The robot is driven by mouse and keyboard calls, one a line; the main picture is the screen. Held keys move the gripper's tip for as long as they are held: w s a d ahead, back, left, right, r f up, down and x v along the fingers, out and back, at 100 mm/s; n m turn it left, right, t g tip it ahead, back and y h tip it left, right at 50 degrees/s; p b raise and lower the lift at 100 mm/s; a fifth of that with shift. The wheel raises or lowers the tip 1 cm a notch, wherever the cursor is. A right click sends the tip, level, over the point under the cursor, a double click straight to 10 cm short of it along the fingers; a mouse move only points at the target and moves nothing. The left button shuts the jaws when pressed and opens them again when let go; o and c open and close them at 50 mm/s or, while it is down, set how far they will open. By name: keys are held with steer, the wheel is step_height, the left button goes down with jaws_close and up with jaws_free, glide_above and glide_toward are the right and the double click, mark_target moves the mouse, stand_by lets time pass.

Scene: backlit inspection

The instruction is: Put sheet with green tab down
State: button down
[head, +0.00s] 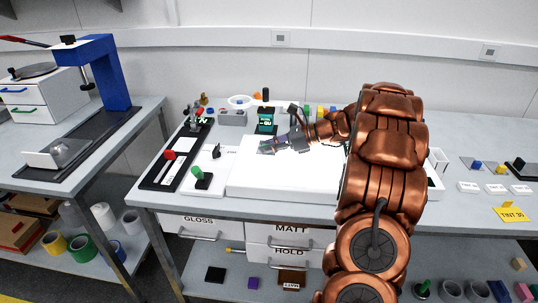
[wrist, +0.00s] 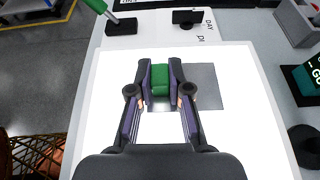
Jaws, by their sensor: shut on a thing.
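My gripper (wrist: 161,85) is shut on the green tab (wrist: 161,76) of a grey, see-through sheet (wrist: 205,85). The tab sits between the two fingertips, and the sheet shows mostly to the right of them, with a part between the fingers. The sheet is over the bright white light panel (wrist: 110,90); I cannot tell whether it touches it. In the head view my gripper (head: 268,146) is over the back part of the light panel (head: 285,182), and the sheet is hard to make out there.
Left of the panel are a green-handled stand (head: 202,178) and a black tray with a red knob (head: 168,158). A black device with a green display (head: 266,121) stands behind. The panel's front is clear. A yellow tag (head: 512,214) hangs at the right edge.

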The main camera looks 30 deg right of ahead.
mark_target(269, 162)
steer(key=shift+s+d+f, duration=0.1)
steer(key=shift+f, duration=1.5)
steer(key=shift+f, duration=0.25)
steer(key=c, duration=1.1)
jaws_free()
steer(key=shift+r, duration=0.1)
